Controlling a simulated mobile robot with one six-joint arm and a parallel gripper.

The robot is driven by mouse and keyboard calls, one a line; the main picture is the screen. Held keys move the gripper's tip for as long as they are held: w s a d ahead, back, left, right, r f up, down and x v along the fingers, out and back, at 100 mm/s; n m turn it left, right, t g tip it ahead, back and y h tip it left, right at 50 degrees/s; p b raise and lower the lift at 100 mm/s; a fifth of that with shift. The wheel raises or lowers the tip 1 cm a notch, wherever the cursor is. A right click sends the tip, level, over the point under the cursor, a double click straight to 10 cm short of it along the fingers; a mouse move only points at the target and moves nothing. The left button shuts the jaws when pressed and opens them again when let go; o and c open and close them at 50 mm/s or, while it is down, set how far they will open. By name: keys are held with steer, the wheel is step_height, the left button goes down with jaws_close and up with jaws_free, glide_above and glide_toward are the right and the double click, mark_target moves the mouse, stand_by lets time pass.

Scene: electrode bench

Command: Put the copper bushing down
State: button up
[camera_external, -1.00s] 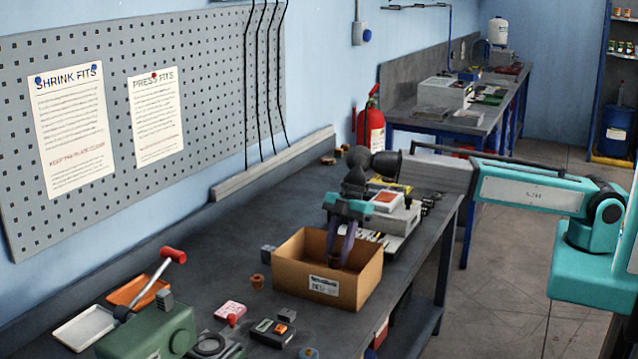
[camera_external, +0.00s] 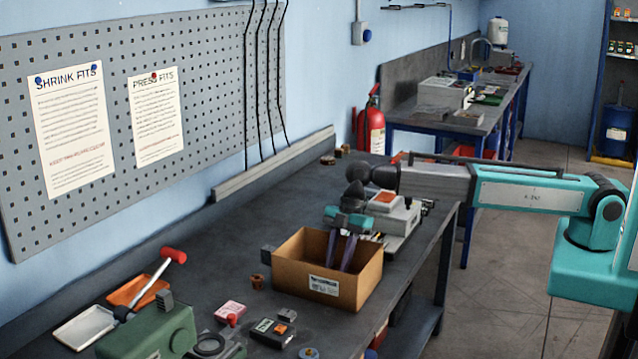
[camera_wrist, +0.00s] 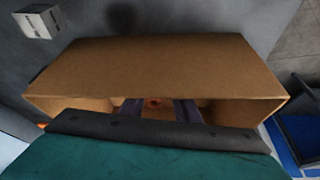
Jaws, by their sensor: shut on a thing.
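My gripper (camera_external: 340,262) reaches down into an open cardboard box (camera_external: 324,288) on the bench. Its purple fingers go below the rim, and the front wall hides their tips in the outside view. In the wrist view the gripper (camera_wrist: 158,110) shows with a small reddish-copper piece, the copper bushing (camera_wrist: 153,103), between the fingers. The gripper is shut on it, low inside the box (camera_wrist: 160,70). I cannot tell whether the bushing touches the box floor.
A white and grey device (camera_external: 396,218) stands behind the box. A green press (camera_external: 150,333) and trays (camera_external: 85,327) are at front left.

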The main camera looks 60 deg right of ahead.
steer(key=o, duration=1.2)
steer(key=shift+r, duration=0.2)
steer(key=shift+b+v, duration=1.1)
steer(key=shift+v, duration=4.8)
steer(key=shift+s, duration=0.1)
steer(key=shift+d, duration=0.15)
